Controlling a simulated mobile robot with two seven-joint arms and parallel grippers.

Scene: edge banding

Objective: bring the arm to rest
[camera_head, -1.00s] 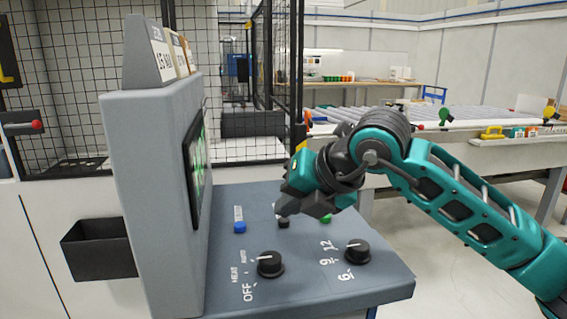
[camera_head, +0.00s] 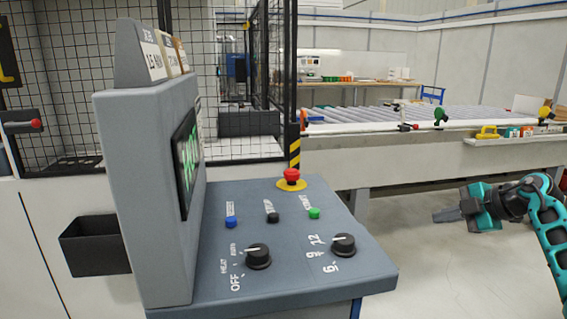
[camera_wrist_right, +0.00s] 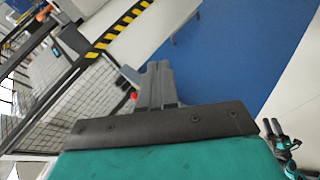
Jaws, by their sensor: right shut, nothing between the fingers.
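My right gripper (camera_head: 447,215) is at the right of the head view, clear of the control panel (camera_head: 320,270) and over open floor. Its fingers point left and are shut with nothing between them. In the right wrist view the closed fingers (camera_wrist_right: 158,85) point up the picture. The panel carries a heat knob (camera_head: 258,256), a second knob (camera_head: 343,245), a blue button (camera_head: 231,222), a black button (camera_head: 272,217), a green button (camera_head: 314,213) and a red emergency stop (camera_head: 291,177). My left gripper is not in the head view.
A grey console housing with a green-lit screen (camera_head: 188,160) stands left of the panel. A mesh cage (camera_head: 70,80) stands behind. A roller conveyor (camera_head: 420,117) lies at the back right. The floor right of the panel is clear.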

